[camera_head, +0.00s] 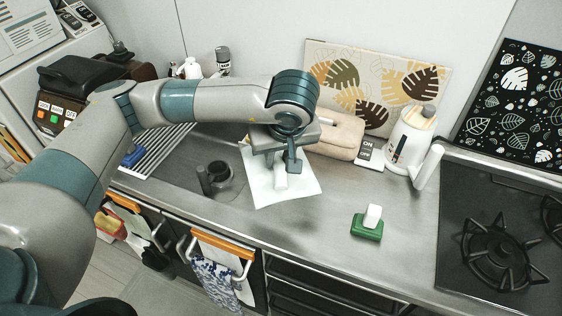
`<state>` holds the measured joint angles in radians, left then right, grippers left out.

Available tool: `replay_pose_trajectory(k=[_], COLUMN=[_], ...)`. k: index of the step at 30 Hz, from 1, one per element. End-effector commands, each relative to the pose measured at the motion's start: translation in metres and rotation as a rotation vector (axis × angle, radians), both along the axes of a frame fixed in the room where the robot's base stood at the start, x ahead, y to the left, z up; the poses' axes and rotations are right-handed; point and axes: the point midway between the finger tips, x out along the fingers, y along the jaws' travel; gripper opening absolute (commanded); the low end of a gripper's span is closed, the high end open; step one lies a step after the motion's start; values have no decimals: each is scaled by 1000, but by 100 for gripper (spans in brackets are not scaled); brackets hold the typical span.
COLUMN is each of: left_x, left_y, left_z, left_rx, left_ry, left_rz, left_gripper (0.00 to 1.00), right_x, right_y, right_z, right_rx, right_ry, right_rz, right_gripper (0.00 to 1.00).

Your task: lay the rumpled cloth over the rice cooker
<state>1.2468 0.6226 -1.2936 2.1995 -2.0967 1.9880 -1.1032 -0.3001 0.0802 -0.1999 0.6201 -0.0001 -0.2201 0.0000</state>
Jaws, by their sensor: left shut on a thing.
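A white cloth (300,188) hangs or lies below my left gripper (281,170), between the sink and the middle of the counter. It looks like a fairly flat sheet with angular corners. My left gripper points down and is shut on the cloth; the hand hides its upper part. I cannot tell whether its lower edge touches the counter. I cannot name the rice cooker for certain: a dark appliance with coloured buttons (59,108) stands at the far left, and a beige rounded thing (338,138) stands behind the gripper, partly hidden. My right gripper is not in view.
A white kettle-like pot (405,142) with a wooden lid stands at the back right. A green sponge holder (367,228) with a white block sits near the front. The gas hob (497,235) is at the right. The sink (185,160) lies left; bare counter (320,240) lies in front.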

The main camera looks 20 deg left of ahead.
Motion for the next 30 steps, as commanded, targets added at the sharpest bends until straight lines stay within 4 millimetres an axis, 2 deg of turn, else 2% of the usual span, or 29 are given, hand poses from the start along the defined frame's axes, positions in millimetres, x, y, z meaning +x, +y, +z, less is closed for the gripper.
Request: replay_pose_trajectory(k=[9,15,21,30], left_x=[7,10,11,11], left_y=[11,14,15,15], left_z=[6,9,10,11], left_rx=[1,1,1,1], left_ry=[0,0,1,1], left_rz=[-374,-560,-630,-632], left_gripper=[0,0,0,0], right_x=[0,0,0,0], right_y=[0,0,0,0], right_z=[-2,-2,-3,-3], right_rx=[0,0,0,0], right_ry=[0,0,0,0], right_rz=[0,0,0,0], right_gripper=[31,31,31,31])
